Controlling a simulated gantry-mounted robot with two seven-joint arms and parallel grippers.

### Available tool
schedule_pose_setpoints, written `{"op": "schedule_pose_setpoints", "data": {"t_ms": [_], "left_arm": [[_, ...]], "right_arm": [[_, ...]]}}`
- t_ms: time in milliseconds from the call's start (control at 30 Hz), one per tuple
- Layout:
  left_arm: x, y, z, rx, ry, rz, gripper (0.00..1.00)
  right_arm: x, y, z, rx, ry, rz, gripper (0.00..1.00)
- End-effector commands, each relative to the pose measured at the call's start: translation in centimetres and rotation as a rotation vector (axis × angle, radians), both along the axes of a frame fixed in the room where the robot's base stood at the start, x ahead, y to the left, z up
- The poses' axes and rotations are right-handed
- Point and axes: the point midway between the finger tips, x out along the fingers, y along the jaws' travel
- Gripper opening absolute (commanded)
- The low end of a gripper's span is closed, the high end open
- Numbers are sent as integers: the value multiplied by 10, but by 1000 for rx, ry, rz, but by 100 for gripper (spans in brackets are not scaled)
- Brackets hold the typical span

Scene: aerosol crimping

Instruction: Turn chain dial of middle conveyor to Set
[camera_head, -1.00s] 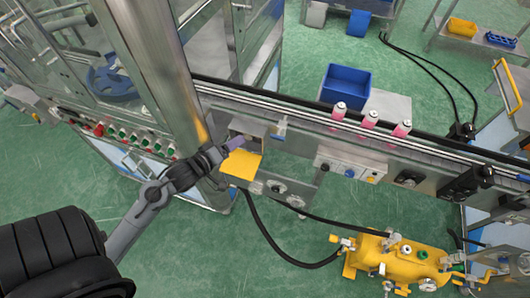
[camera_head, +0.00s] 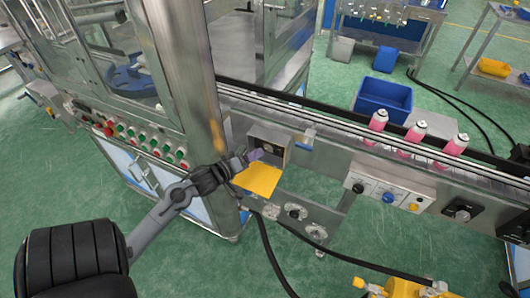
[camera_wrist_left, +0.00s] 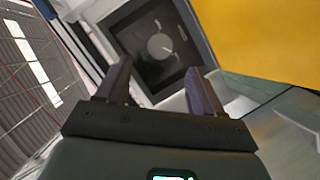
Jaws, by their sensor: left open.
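A round grey dial with a pale pointer mark (camera_wrist_left: 160,46) sits on a dark square panel inside a metal box in the left wrist view. In the head view the metal box (camera_head: 277,135) is mounted on the near side of the middle conveyor (camera_head: 330,140), with the dial partly shadowed inside it. My left gripper (camera_head: 254,155) is at the mouth of this box. In the wrist view its two dark fingers (camera_wrist_left: 156,80) are apart, with the dial beyond their tips and nothing between them. I cannot read the dial's labels. My right gripper is not in view.
A yellow plate (camera_head: 258,178) lies just below the box, close to my gripper. A steel post (camera_head: 190,80) stands left of it. Pink cans (camera_head: 415,133) stand on the conveyor. A control panel with knobs (camera_head: 387,193) is at right.

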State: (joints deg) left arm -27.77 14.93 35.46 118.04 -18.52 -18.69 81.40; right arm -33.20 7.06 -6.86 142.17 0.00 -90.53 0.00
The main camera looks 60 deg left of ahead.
Motion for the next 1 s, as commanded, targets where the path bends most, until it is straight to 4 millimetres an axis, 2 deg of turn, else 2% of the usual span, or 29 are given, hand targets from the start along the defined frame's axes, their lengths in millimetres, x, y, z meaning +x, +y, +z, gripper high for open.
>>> {"op": "schedule_pose_setpoints", "data": {"t_ms": [200,400,600,900,1000], "left_arm": [[35,9,-12,1,-1,-2,67],[58,15,-17,0,-1,-1,67],[68,18,-19,0,1,0,67],[69,18,-19,-1,2,-1,67],[69,18,-19,-1,2,-1,53]], "right_arm": [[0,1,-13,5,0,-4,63],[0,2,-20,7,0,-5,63],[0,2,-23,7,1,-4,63],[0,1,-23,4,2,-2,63],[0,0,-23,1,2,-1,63]]}}
